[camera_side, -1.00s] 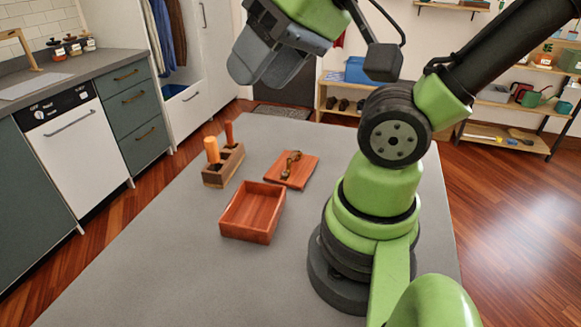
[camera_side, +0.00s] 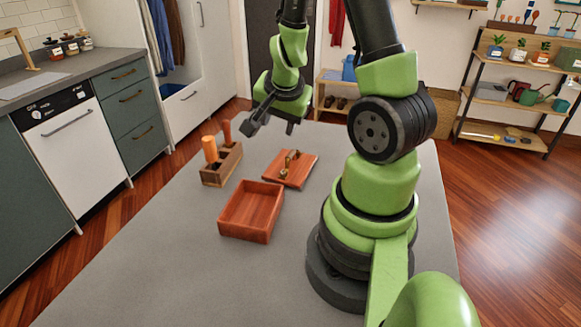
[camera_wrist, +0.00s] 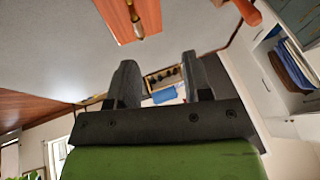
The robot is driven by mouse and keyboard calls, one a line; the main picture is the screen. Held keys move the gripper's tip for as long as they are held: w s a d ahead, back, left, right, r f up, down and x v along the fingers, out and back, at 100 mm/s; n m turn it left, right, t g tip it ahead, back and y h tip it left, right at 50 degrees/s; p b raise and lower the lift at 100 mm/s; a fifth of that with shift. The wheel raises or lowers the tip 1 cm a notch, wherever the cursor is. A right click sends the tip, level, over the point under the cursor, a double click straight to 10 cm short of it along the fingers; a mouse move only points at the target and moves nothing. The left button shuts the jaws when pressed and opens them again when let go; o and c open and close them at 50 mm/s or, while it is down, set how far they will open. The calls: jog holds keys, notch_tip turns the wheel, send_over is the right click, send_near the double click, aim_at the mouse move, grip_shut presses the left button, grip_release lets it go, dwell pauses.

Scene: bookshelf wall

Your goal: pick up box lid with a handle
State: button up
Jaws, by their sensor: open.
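The box lid (camera_side: 300,177) is a flat reddish-wood panel with a brass-coloured handle (camera_side: 289,161) on top. It lies on the grey table behind the open wooden box (camera_side: 252,216). My gripper (camera_side: 269,131) is open and empty, above and a little behind the lid. In the wrist view the two fingers of my gripper (camera_wrist: 160,75) are spread apart. The lid (camera_wrist: 117,22) shows at the top edge of that view with its handle (camera_wrist: 138,25), cut off by the frame.
A wooden holder (camera_side: 221,172) with orange-handled tools stands left of the lid; one orange handle (camera_wrist: 247,12) shows in the wrist view. The front left of the table (camera_side: 140,262) is clear. Shelves (camera_side: 510,100) stand beyond the table at right.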

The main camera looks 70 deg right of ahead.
aim_at(291, 153)
jog(key=shift+m+g, duration=0.5)
jog(key=d+f, duration=0.1)
jog(key=s+d+f, duration=0.1)
jog(key=f, duration=0.1)
jog(key=d+f, duration=0.1)
jog(key=f, duration=0.1)
jog(key=shift+s+d+f, duration=0.1)
jog(key=shift+s+f, duration=0.1)
jog(key=shift+f, duration=0.05)
jog(key=shift+s+x, duration=0.2)
jog(key=shift+x, duration=2.8)
jog(key=shift+c, duration=0.2)
grip_shut()
